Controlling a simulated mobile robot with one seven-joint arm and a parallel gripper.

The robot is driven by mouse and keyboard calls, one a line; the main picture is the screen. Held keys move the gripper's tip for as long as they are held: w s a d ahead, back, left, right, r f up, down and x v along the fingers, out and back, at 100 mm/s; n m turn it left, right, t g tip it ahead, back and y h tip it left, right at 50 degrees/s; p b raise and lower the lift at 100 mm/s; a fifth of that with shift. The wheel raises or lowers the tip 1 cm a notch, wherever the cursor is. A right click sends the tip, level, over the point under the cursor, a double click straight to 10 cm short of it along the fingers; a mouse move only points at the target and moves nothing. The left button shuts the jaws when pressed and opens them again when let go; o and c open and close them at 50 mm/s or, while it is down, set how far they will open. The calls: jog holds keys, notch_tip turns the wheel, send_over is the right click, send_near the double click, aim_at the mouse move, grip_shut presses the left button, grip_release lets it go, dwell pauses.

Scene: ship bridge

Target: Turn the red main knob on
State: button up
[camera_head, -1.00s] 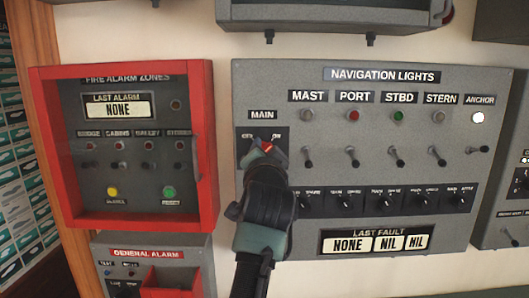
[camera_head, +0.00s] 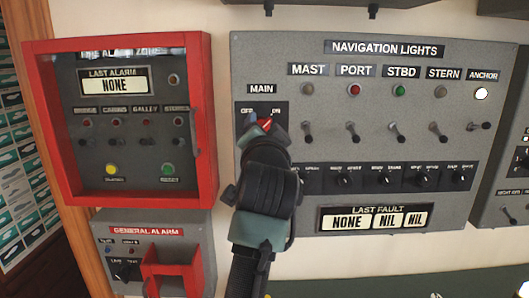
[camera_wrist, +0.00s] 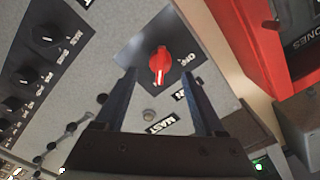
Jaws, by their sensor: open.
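The red main knob (camera_head: 264,124) sits on a dark plate under the MAIN label, at the upper left of the navigation lights panel (camera_head: 492,180). My gripper (camera_head: 262,128) reaches up to it from below and covers part of it. In the wrist view the knob (camera_wrist: 160,60) shows just beyond and between my two open fingertips (camera_wrist: 159,73). I see no clear contact. Its white pointer line points down in that view, which corresponds to up and right on the panel, the ON side. The port lamp is red, starboard green, anchor white; mast and stern look dull.
Toggle switches (camera_head: 352,132) and a row of small black knobs (camera_head: 422,178) lie to the right of my gripper. The red-framed fire alarm box (camera_head: 208,130) stands out at the left, with the general alarm box (camera_head: 150,232) below it.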

jog(key=s+b, duration=0.3)
jog(key=s, duration=0.6)
jog(key=shift+s, duration=0.2)
jog(key=s+r+n+t, duration=0.4)
jog(key=s+r, duration=0.3)
jog(key=s, duration=0.3)
jog(key=s+r+n+t, duration=0.5)
jog(key=s+r, duration=0.1)
jog(key=s, duration=0.4)
jog(key=shift+s+a+r, duration=0.2)
jog(key=shift+a+r, duration=0.1)
jog(key=shift+r, duration=0.05)
